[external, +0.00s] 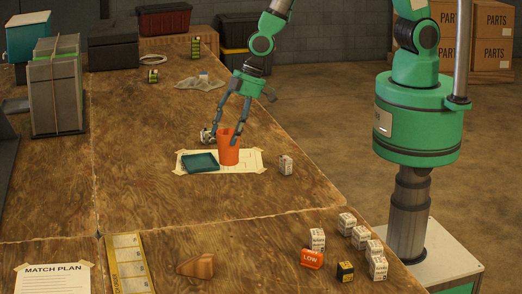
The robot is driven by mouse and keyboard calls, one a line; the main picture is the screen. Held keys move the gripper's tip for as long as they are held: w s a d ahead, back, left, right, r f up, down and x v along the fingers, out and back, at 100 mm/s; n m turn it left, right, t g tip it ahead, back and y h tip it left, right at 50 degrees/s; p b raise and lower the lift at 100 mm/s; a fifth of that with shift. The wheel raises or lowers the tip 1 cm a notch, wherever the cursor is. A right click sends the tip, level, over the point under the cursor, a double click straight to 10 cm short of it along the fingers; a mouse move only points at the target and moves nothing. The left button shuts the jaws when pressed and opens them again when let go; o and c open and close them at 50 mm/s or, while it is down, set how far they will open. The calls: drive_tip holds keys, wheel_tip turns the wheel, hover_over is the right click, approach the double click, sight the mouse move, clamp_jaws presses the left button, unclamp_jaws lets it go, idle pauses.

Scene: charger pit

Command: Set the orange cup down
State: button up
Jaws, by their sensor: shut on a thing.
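The orange cup (229,149) is upright over the white paper sheet (250,159) in the middle of the wooden table. My gripper (224,136) reaches down from above with its fingers at the cup's upper part, shut on the cup. One fingertip shows in front of the rim on the right and the other is at the left side. I cannot tell whether the cup's base touches the sheet or hangs slightly above it.
A small white box (286,165) stands to the right. Several small boxes and an orange LOW block (312,259) are near the front right edge. The table is clear in front of the sheet.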

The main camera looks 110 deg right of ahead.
drive_tip(key=s+d+m+h+p, duration=0.1)
drive_tip(key=s+d+m, duration=0.1)
drive_tip(key=s+d, duration=0.55)
drive_tip(key=s+d+f+m+g+h, duration=0.1)
drive_tip(key=s+d+m, duration=0.3)
drive_tip(key=s, duration=0.5)
drive_tip(key=s+d+f+m+g+h+p, duration=0.1)
drive_tip(key=s+d+f+m+g+h, duration=0.1)
drive_tip(key=s+d+m, duration=0.3)
drive_tip(key=s+d+f+m+g+h, duration=0.1)
drive_tip(key=s+d+m, duration=0.4)
drive_tip(key=s+m, duration=0.4)
drive_tip(key=s, duration=0.5)
drive_tip(key=shift+d+f+g+p, duration=0.15)
drive_tip(key=shift+g+p, duration=0.2)
drive_tip(key=shift+g, duration=0.05)
drive_tip(key=w+d, duration=0.2)
drive_tip(key=w, duration=0.5)
drive_tip(key=w+d+f, duration=0.1)
drive_tip(key=w+d, duration=0.2)
drive_tip(key=w, duration=0.5)
drive_tip(key=shift+d+f, duration=0.25)
drive_tip(key=shift+f+b, duration=0.9)
drive_tip(key=shift+f, duration=0.9)
